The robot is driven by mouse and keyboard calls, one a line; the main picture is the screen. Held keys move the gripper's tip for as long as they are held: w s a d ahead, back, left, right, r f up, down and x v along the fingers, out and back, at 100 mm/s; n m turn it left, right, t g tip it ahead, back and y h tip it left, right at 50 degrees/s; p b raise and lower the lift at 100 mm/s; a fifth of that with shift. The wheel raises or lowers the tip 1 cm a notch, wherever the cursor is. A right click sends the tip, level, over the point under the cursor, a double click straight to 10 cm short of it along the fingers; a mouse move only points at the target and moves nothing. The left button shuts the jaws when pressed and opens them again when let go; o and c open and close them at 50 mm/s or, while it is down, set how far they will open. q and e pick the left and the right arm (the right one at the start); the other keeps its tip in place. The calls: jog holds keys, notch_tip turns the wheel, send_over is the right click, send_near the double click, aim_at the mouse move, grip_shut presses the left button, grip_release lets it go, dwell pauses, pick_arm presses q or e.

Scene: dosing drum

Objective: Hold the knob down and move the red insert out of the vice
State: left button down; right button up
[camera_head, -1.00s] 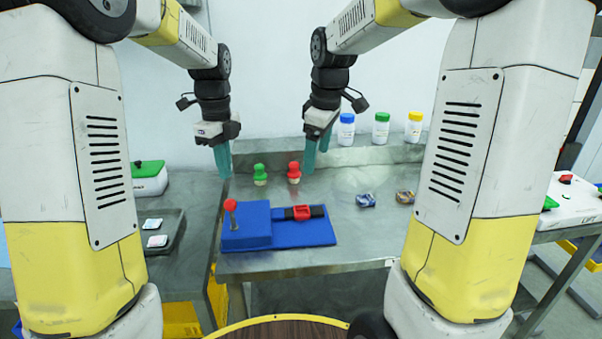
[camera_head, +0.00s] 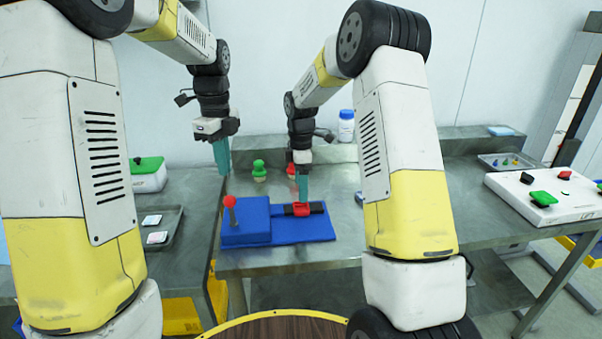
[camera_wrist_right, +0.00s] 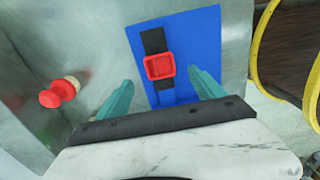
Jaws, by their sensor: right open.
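The red knob (camera_head: 229,201) stands on a short stem on the blue block (camera_head: 246,232), upright, with nothing touching it. The red insert (camera_head: 301,210) sits between the black jaws of the vice (camera_head: 318,207) on the blue base. In the right wrist view the insert (camera_wrist_right: 159,67) is a square red frame with black parts on two opposite sides. My right gripper (camera_head: 303,198) is open and points down at the insert, its fingers (camera_wrist_right: 162,84) apart and empty. My left gripper (camera_head: 222,168) hangs above and behind the knob, clear of it; its finger gap is hidden.
A green-topped piece (camera_head: 259,170) and a red-topped piece (camera_wrist_right: 62,92) stand behind the blue base. A tray (camera_head: 172,238) lies on the left table. A white bottle with a blue cap (camera_head: 346,126) stands at the back. A white board (camera_head: 545,200) is at the right.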

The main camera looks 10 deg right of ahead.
aim_at(301, 208)
notch_tip(301, 208, down, 7)
jog(key=shift+r, duration=0.15)
jog(key=c, duration=1.4)
jog(key=shift+c, duration=0.2)
dwell(0.7)
